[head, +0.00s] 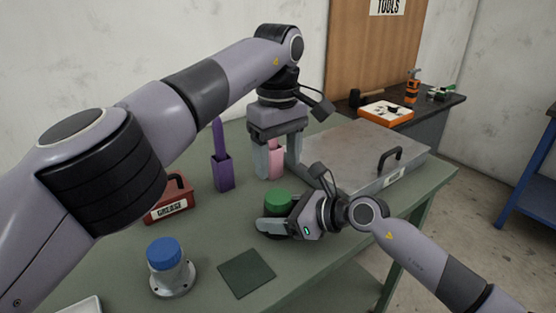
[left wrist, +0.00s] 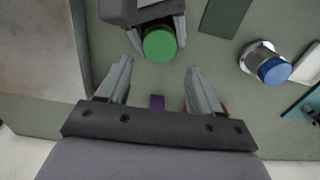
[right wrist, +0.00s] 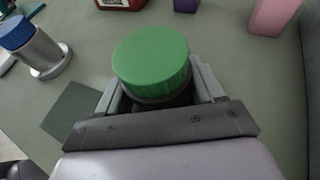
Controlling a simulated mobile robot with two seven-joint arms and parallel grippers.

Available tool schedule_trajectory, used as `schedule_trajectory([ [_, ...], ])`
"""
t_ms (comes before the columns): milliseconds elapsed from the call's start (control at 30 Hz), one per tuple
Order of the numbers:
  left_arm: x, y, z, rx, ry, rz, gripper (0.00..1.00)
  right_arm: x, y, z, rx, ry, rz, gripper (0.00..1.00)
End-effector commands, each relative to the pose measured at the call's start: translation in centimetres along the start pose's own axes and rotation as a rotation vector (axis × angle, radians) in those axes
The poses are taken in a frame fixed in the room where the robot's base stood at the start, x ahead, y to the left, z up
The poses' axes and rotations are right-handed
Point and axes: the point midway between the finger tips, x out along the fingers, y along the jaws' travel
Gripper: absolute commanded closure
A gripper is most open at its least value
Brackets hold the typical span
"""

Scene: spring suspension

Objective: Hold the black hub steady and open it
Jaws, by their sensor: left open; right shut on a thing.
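The black hub (right wrist: 172,104) shows as a dark body under a green cap (right wrist: 151,62) in the right wrist view. The green cap (head: 278,203) also shows in the head view, where the gripper largely hides the hub. My right gripper (head: 272,229) is shut on the hub from the side, its fingers below the cap, with the hub upright at the table. My left gripper (head: 279,168) is open and empty, above and beyond the cap. In the left wrist view the cap (left wrist: 159,45) lies beyond the left fingertips (left wrist: 157,72), apart from them.
A silver hub (head: 172,279) with a blue cap stands at the front left. A dark mat (head: 246,273) lies between. A red grease box (head: 169,200), a purple holder (head: 222,173) and a pink holder (head: 276,160) stand behind. A large metal case (head: 350,150) lies right.

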Motion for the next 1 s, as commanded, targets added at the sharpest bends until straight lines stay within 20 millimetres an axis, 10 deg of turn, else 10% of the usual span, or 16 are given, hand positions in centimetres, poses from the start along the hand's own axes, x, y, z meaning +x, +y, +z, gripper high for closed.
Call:
schedule_trajectory([
  [633, 7.2, 0.0, 0.0, 0.024, -0.002, -0.002, 0.35, 0.0, 0.0, -0.6, 0.004, 0.012, 0.002, 1.00],
  [1000, 8.0, 0.0, 0.0, 0.024, 0.000, 0.000, 0.35, 0.1, 0.1, -0.6, 0.004, 0.013, 0.003, 1.00],
])
